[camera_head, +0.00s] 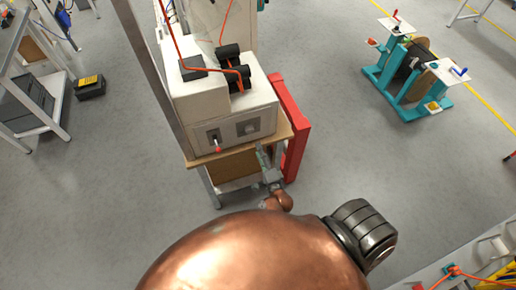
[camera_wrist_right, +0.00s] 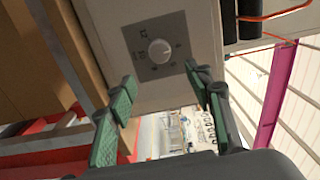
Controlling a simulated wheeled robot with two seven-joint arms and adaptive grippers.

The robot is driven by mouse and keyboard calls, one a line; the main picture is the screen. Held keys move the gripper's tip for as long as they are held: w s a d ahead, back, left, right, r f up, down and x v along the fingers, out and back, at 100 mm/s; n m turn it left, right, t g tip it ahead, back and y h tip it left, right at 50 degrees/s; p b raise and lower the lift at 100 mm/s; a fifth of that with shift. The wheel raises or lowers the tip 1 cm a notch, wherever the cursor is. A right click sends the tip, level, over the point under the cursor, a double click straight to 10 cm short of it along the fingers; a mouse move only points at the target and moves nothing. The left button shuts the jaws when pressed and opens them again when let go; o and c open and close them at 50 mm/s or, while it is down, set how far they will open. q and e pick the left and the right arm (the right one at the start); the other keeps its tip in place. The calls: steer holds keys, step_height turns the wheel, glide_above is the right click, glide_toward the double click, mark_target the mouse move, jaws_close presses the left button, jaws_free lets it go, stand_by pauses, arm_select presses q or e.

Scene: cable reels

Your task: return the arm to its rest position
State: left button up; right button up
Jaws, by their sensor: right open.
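My right arm is copper-coloured and fills the bottom middle of the head view. Its gripper (camera_head: 266,160) is small there, beside the front right corner of the machine's wooden table. In the right wrist view the two green-padded fingers of the right gripper (camera_wrist_right: 162,90) stand apart with nothing between them. Beyond them is the pale front of the machine (camera_wrist_right: 110,35) with a grey dial panel (camera_wrist_right: 143,66) and a round knob (camera_wrist_right: 160,51). My left gripper is not in view.
The machine (camera_head: 222,105) stands on a wooden-topped table (camera_head: 285,137), with a red upright panel (camera_head: 292,120) at its right. A teal cable reel stand (camera_head: 393,85) is at the upper right.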

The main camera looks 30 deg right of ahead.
steer(key=shift+f, duration=0.1)
stand_by(0.4)
steer(key=s+a+f+n+g+y+b, duration=0.25)
steer(key=s+f+n, duration=0.2)
steer(key=f, duration=0.75)
steer(key=s+a+f+n+g+y+b, duration=0.1)
steer(key=s+a+f+n+g+b, duration=0.3)
steer(key=f, duration=0.8)
steer(key=s+f+n+g+y+b, duration=0.1)
steer(key=s+f+n, duration=0.3)
steer(key=f, duration=0.8)
steer(key=s+d+f+n+g+b, duration=0.1)
steer(key=s+f+n+g+b, duration=0.1)
steer(key=s+f, duration=0.6)
steer(key=s+d+f+n+g+b, duration=0.2)
steer(key=s+f, duration=0.6)
steer(key=s, duration=0.7)
steer(key=s+d+f+n+g+b, duration=0.2)
steer(key=s+f+n+g, duration=0.3)
steer(key=s+f, duration=0.3)
steer(key=s+b, duration=0.1)
steer(key=s, duration=0.2)
steer(key=shift+s+f+n, duration=0.2)
steer(key=shift+s+n, duration=0.05)
steer(key=shift+n, duration=0.1)
steer(key=shift+a, duration=0.1)
